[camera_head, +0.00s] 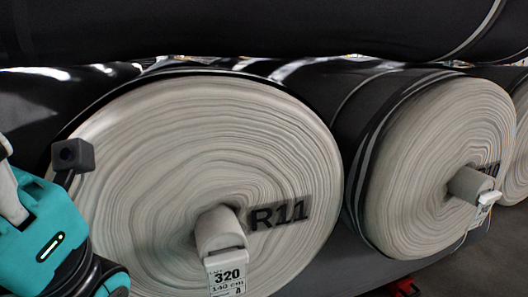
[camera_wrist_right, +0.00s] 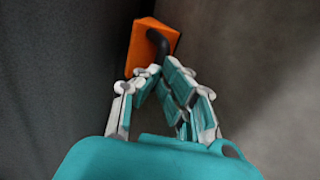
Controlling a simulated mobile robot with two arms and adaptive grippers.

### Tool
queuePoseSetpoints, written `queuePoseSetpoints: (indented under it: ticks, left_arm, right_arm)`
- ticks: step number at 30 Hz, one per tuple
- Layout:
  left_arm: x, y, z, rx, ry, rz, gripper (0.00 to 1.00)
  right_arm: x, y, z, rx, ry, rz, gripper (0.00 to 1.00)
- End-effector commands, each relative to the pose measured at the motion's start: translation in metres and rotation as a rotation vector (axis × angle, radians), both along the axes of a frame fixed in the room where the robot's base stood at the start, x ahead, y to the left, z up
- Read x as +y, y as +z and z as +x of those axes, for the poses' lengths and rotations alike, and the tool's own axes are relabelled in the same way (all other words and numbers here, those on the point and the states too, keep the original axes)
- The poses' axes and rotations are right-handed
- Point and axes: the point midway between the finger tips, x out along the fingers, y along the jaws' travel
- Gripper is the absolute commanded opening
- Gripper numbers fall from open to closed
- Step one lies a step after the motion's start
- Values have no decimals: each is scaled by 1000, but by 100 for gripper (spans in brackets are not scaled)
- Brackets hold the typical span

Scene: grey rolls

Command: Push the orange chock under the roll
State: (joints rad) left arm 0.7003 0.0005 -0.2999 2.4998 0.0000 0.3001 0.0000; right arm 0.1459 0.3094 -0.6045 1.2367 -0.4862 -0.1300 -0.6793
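The orange chock (camera_wrist_right: 143,47), with a bent black handle (camera_wrist_right: 160,41), is in the upper middle of the right wrist view. It lies beside a dark surface on the left. My right gripper (camera_wrist_right: 163,67) has its fingers drawn together at the handle's near end and looks shut on it; the exact contact is partly hidden by the fingertips. In the head view the large grey roll R11 (camera_head: 135,165) fills the middle. The chock and my right gripper do not show there. A teal part of my own arm shows at the lower left, but no left gripper fingers are visible.
A second grey roll (camera_head: 425,150) stands to the right of R11, with part of another at the right edge. Dark rolls (camera_head: 250,25) lie above. Pale cores and hanging labels (camera_head: 228,275) stick out from the roll ends. Bare grey floor (camera_wrist_right: 270,80) shows at right.

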Motion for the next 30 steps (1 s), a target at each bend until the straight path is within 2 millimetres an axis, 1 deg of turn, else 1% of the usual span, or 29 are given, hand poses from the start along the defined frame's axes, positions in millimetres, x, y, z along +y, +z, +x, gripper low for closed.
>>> queuePoseSetpoints:
  ticks: [26,30]
  left_arm:
    - [0,-5,0,0,0,0,42]
    - [0,-3,0,0,0,0,42]
  right_arm:
    - [9,-1,25,0,0,-2,0]
    - [8,-1,21,3,-1,-1,0]
